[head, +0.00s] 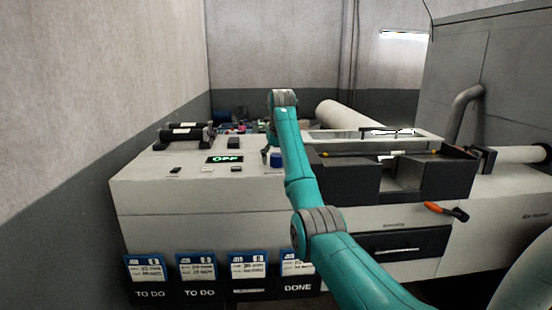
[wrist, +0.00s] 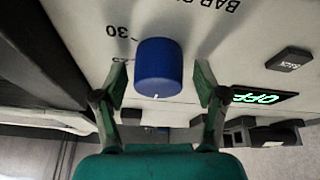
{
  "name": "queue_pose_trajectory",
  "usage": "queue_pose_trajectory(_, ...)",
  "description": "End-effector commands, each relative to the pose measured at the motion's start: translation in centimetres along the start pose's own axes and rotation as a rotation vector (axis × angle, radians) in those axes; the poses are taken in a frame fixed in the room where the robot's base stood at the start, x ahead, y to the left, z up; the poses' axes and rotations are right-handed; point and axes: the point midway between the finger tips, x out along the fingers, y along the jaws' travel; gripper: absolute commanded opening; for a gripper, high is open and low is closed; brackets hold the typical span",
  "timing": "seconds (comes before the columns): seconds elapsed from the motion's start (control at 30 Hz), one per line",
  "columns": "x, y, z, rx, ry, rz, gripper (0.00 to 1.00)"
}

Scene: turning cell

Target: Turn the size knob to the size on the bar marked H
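The size knob (wrist: 158,66) is a blue cylinder on the pale panel, in the middle of the wrist view. A small white mark shows on its edge nearest my gripper. A printed 30 and a partly hidden number stand left of it. In the head view the knob (head: 277,160) is beside my arm's end. My gripper (wrist: 160,86) is open, with one green finger on each side of the knob and a gap at each. In the head view my gripper (head: 268,153) is small and partly hidden. No H marking is readable on any bar.
A green-lit OFF display (head: 225,159) and a dark button (wrist: 290,59) lie near the knob. Dark rollers or bars (head: 184,132) rest at the panel's back left. Job cards (head: 147,268) hang on the front. A dark open trough (head: 400,170) is to the right.

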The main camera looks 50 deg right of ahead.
Motion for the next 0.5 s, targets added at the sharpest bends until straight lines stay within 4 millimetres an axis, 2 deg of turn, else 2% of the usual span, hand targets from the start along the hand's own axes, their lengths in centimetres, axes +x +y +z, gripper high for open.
queue_pose_trajectory(0.3, -0.3, 0.0, -0.1, 0.001, 0.002, 0.001, 0.74)
queue_pose_trajectory(0.5, -2.9, 0.0, -0.1, 0.001, 0.004, 0.001, 0.74)
